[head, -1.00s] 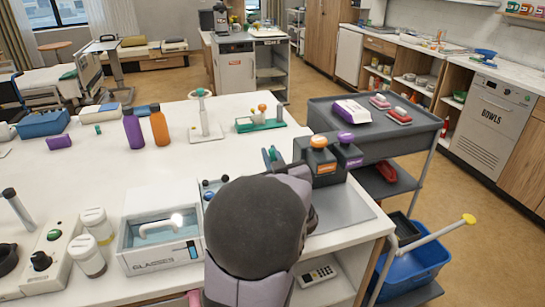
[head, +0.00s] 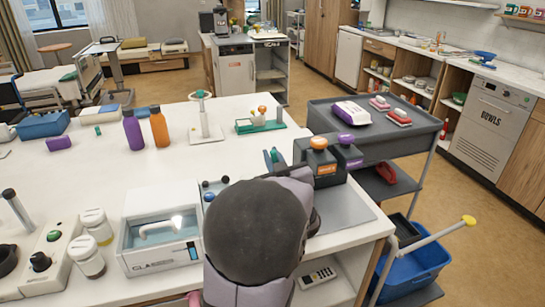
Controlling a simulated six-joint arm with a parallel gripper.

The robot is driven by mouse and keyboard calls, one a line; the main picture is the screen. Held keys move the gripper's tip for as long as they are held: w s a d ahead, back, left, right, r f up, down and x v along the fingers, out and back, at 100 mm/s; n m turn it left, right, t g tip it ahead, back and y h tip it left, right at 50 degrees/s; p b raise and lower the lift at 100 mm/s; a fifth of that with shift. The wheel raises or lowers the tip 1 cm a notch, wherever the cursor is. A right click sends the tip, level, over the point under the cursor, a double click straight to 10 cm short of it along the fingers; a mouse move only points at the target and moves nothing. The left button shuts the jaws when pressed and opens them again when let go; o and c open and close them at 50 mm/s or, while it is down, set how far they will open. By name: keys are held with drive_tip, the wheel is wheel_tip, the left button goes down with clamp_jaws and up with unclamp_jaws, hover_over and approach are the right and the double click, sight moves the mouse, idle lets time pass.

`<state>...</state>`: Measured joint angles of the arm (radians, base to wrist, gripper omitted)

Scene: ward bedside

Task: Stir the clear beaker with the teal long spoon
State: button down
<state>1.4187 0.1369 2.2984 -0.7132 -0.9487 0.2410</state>
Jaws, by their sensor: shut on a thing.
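My own arm's large dark rounded joint fills the lower middle of the head view and hides the table behind it. My gripper is not visible behind it, nor is anything it holds. I see no clear beaker. A small teal upright piece (head: 272,157) shows just above the arm, left of a dark dispenser box; I cannot tell whether it belongs to the long spoon.
The dark box (head: 326,177) with orange and purple tops stands at the table's right edge. A glasses box (head: 158,262) is left of my arm. Purple (head: 133,130) and orange (head: 159,128) bottles stand farther back. A grey trolley (head: 415,130) is at right. The white tabletop (head: 95,180) has free room.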

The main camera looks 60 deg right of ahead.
wheel_tip(320, 180, up, 8)
drive_tip(key=w+a+p, duration=0.1)
drive_tip(key=p, duration=0.5)
idle(0.4)
drive_tip(key=shift+f, duration=0.1)
idle(0.9)
drive_tip(key=shift+r+p, duration=2.3)
drive_tip(key=shift+r, duration=0.2)
